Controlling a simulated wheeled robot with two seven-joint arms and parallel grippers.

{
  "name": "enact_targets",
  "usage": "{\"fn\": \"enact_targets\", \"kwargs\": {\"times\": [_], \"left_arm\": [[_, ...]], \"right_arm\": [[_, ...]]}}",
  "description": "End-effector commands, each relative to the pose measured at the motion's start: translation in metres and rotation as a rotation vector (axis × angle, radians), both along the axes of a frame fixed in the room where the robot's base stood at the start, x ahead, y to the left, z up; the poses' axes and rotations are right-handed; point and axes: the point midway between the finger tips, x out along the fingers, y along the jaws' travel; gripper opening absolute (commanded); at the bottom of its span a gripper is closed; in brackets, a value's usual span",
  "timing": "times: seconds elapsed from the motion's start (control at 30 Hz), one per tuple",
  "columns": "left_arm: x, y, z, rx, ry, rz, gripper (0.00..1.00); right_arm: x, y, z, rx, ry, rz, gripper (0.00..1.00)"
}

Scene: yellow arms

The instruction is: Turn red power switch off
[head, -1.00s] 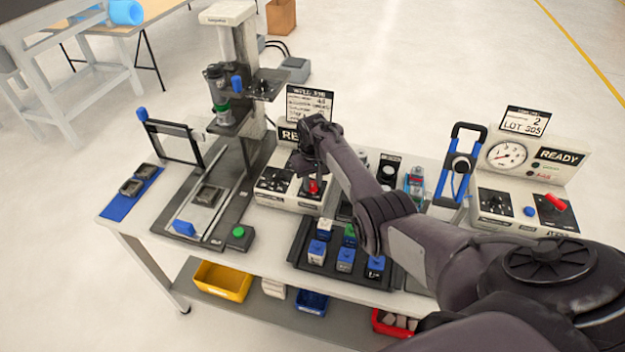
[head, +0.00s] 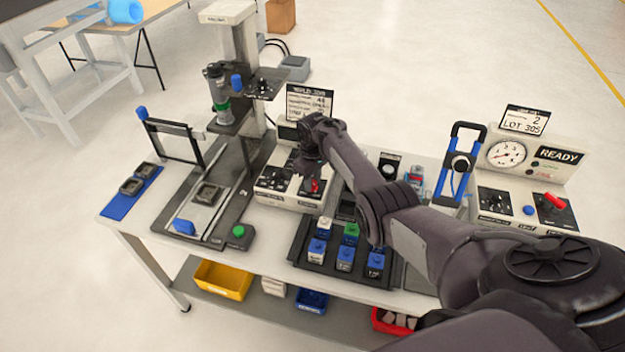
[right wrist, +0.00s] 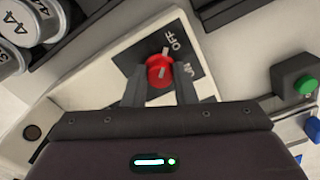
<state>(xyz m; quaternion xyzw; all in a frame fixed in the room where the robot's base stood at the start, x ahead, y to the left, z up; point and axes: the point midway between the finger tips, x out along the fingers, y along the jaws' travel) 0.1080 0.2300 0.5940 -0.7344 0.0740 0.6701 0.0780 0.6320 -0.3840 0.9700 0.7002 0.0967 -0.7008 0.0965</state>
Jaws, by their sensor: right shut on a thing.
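The red power switch (head: 314,186) is on a black plate on the front of the white control box (head: 290,203), left of centre. In the right wrist view the red knob (right wrist: 158,66) sits beside the printed OFF and ON labels, and its pale bar points up towards the OFF side. My right gripper (head: 311,172) reaches down over the box. In the right wrist view its two fingers (right wrist: 160,80) are on either side of the knob, shut on it. The box's screen (head: 287,133), partly hidden by my arm, looks dark. My left gripper is not in view.
A press stand (head: 245,60) with a black fixture is left of the box. A tray of blue, white and green blocks (head: 300,250) lies in front.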

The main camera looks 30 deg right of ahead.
Motion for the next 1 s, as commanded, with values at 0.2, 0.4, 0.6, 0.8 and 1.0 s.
{"fn": "enact_targets", "kwargs": {"times": [0.2,0.4,0.6,0.8,1.0], "left_arm": [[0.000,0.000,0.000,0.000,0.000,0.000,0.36],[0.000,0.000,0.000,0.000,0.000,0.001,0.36],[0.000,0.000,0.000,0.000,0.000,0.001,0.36],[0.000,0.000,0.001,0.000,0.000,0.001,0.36],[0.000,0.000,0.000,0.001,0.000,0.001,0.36]], "right_arm": [[0.001,0.000,0.001,-0.001,-0.003,0.001,0.02],[0.001,0.000,0.001,0.000,-0.002,0.000,0.47],[0.000,0.000,0.000,-0.001,-0.001,-0.001,0.47],[0.001,0.000,0.012,0.001,-0.004,-0.001,0.47],[0.002,0.000,0.045,0.001,-0.007,-0.001,0.47]]}}
